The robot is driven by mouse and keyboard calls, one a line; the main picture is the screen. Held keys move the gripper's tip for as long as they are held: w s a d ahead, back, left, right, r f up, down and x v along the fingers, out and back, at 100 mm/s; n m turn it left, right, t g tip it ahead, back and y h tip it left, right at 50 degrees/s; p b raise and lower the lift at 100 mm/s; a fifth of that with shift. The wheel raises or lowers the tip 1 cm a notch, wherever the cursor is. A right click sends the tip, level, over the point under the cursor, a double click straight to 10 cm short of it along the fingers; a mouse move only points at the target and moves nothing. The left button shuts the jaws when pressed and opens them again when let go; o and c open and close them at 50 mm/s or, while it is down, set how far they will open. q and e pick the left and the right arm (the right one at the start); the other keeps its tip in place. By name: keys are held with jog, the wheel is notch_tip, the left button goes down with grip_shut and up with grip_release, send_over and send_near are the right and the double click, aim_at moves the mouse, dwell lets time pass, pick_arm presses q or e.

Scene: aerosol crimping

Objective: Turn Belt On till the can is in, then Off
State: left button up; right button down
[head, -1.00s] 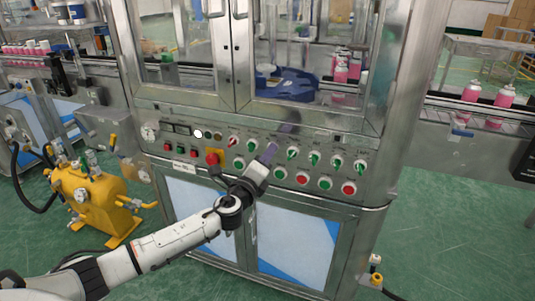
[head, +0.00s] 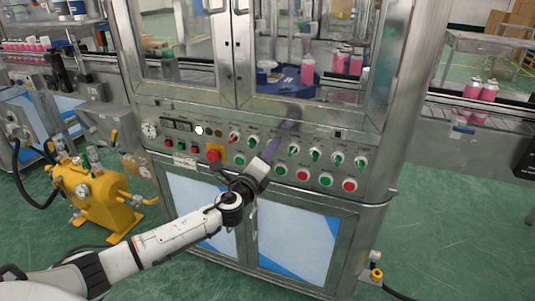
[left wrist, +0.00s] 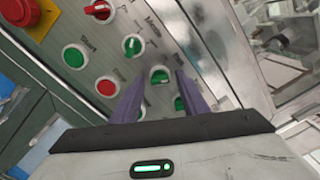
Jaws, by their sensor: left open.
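My left gripper (head: 290,116) is open in front of the control panel (head: 222,150). In the left wrist view its two purple fingers (left wrist: 160,80) stand on either side of a green selector knob (left wrist: 159,75); I cannot tell if they touch it. The gripper hides this knob in the head view. Next to it are another green knob (left wrist: 132,45) and a red knob (left wrist: 100,10). Behind the glass, a pink can (head: 307,70) stands at the blue star wheel (head: 275,82). More pink cans (head: 349,62) stand to its right. My right gripper is not in view.
A red emergency stop (head: 213,155) on a yellow plate and several round buttons (head: 303,175) share the panel. Pink cans (head: 481,90) stand on the conveyor at right. A yellow pump (head: 90,195) stands on the floor at left.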

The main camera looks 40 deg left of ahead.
pick_arm(q)
jog(key=v, duration=1)
jog(key=shift+s+d, duration=0.1)
jog(key=s+d+f+n+g+h, duration=0.1)
jog(key=s+d+f+n+g, duration=0.3)
jog(key=f, duration=0.5)
jog(key=s+d+f+n+g+h, duration=0.1)
jog(key=s+d+f+n+h, duration=0.1)
jog(key=s+d+f+n, duration=0.45)
jog(key=s+d+f+n+g+h, duration=0.3)
jog(key=s+d+f+n, duration=0.5)
jog(key=s+d+f, duration=0.3)
jog(key=s+g, duration=0.1)
jog(key=s, duration=0.3)
jog(key=shift+d+n+h, duration=0.3)
jog(key=shift+d+n, duration=0.05)
